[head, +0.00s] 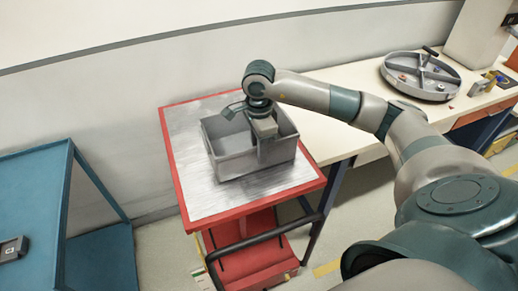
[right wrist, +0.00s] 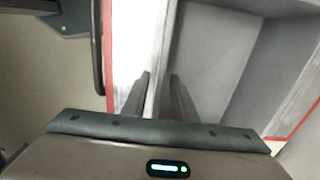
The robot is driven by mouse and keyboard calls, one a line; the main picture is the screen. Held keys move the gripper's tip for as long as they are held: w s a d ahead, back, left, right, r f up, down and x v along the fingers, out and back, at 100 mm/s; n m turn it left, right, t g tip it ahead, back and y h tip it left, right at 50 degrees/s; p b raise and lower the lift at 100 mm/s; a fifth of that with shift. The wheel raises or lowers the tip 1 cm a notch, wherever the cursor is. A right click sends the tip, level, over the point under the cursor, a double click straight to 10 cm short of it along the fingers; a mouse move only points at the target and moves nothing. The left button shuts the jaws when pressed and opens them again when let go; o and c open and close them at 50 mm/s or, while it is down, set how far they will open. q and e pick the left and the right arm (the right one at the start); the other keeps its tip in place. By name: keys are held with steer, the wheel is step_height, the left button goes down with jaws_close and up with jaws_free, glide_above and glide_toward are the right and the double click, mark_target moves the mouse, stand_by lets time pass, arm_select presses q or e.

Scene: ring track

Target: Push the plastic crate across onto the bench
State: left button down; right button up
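The grey plastic crate (head: 228,148) stands upright on the metal top of a red-edged cart (head: 203,198). It looks empty where I can see inside. The pale bench (head: 322,133) adjoins the cart on the right. My right gripper (head: 262,150) points down at the crate's near wall. In the right wrist view, the two fingers (right wrist: 162,98) are close together, with the crate's wall (right wrist: 215,60) between them, one finger inside and one outside. They look shut on that wall; the fingertips' contact is partly hidden. My left gripper is not in view.
A round grey divided tray (head: 420,77) with small items lies farther right on the bench, with clear bench top between it and the cart. A blue shelf unit (head: 38,175) stands at the left. The cart has a dark handle (head: 262,240) in front.

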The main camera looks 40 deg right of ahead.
steer(key=shift+f, duration=0.3)
jaws_close()
stand_by(1.4)
